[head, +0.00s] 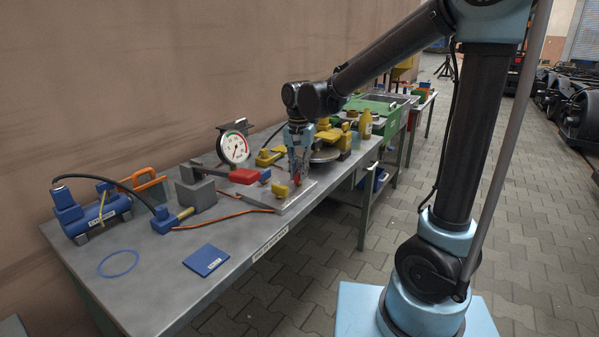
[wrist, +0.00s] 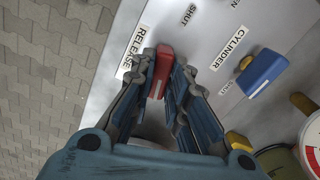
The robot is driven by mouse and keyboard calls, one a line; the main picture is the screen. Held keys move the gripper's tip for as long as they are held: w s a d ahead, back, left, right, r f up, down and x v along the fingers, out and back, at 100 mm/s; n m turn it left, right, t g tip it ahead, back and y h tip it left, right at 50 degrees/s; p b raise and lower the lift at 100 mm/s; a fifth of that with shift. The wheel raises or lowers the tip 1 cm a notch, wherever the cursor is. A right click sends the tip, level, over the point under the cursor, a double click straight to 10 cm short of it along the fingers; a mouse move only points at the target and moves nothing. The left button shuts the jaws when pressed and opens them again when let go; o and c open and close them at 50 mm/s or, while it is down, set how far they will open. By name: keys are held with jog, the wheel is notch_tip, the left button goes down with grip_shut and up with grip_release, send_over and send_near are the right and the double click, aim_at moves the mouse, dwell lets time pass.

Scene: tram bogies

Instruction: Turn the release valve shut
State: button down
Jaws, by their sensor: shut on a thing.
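The release valve's red handle (wrist: 164,58) stands beside the RELEASE label (wrist: 135,47) on a pale metal plate in the wrist view. My gripper (wrist: 161,80) is shut on this handle, with one finger on each side of it. A SHUT mark (wrist: 189,14) lies on the plate beyond the handle. In the head view my gripper (head: 298,174) points down at the right part of the plate (head: 294,203), and a little red shows between its fingers. The fingers hide the lower part of the handle and the valve body.
A blue pump (head: 98,212) stands at the bench's left end. The bench's front left is mostly clear.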

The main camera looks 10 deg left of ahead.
jog(key=shift+w+m, duration=0.1)
jog(key=shift+m, duration=1.4)
jog(key=c, duration=1.6)
grip_release()
jog(key=shift+o, duration=0.2)
notch_tip(320, 180, up, 12)
